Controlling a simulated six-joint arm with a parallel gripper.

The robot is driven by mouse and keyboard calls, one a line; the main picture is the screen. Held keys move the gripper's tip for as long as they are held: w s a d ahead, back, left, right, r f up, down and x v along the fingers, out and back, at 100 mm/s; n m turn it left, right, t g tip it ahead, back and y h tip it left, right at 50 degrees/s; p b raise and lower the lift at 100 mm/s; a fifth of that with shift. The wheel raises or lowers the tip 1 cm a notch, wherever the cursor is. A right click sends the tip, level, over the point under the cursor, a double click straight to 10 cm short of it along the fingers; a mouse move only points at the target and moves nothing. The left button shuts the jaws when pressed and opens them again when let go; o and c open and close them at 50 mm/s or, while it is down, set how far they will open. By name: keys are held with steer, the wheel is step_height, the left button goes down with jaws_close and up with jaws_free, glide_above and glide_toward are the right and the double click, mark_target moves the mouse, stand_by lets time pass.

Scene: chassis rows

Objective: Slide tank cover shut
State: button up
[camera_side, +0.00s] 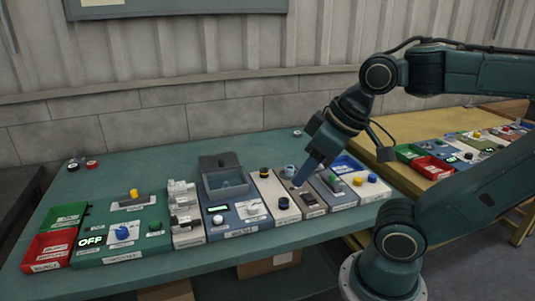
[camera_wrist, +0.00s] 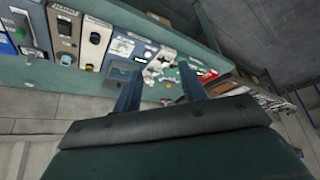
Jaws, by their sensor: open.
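The tank (camera_side: 228,188) is a grey-blue open-topped box at the back of a blue module, near the middle of the bench in the side view. Its dark grey cover (camera_side: 219,160) shows at the tank's back edge, and the tank's inside is visible from above. My gripper (camera_side: 300,181) is to the right of the tank, pointing down above the cream and grey modules. In the wrist view my gripper (camera_wrist: 161,84) has its two blue fingers well apart with nothing held between them.
The green bench (camera_side: 150,278) carries a row of modules with knobs and switches. A green module (camera_side: 100,245) reading OFF and a red bin (camera_side: 48,251) stand at the left. White blocks (camera_side: 186,215) stand left of the tank. A second, yellow bench (camera_side: 400,175) is at the right.

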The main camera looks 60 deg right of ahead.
steer(key=shift+w+r, duration=0.25)
steer(key=shift+w, duration=0.1)
steer(key=c, duration=0.7)
steer(key=shift+m+h, duration=0.4)
steer(key=shift+m, duration=0.4)
steer(key=w+d+r, duration=0.1)
steer(key=w, duration=0.3)
steer(key=w+d+r, duration=0.1)
steer(key=w+r, duration=0.1)
steer(key=w, duration=0.2)
steer(key=w+d+r, duration=0.2)
steer(key=w, duration=0.3)
steer(key=shift+r, duration=0.2)
jaws_close()
steer(key=w+d+f+m+g, duration=0.15)
steer(key=w+d+f, duration=0.25)
steer(key=w+d, duration=0.6)
steer(key=w+d+f+m, duration=0.25)
steer(key=w+d, duration=0.35)
steer(key=w, duration=0.7)
steer(key=w+d+f+h, duration=0.1)
steer(key=w+d+f, duration=0.5)
steer(key=d+f, duration=0.4)
steer(key=shift+w+d+f+g, duration=0.3)
steer(key=shift+f+g, duration=0.15)
steer(key=shift+f, duration=0.5)
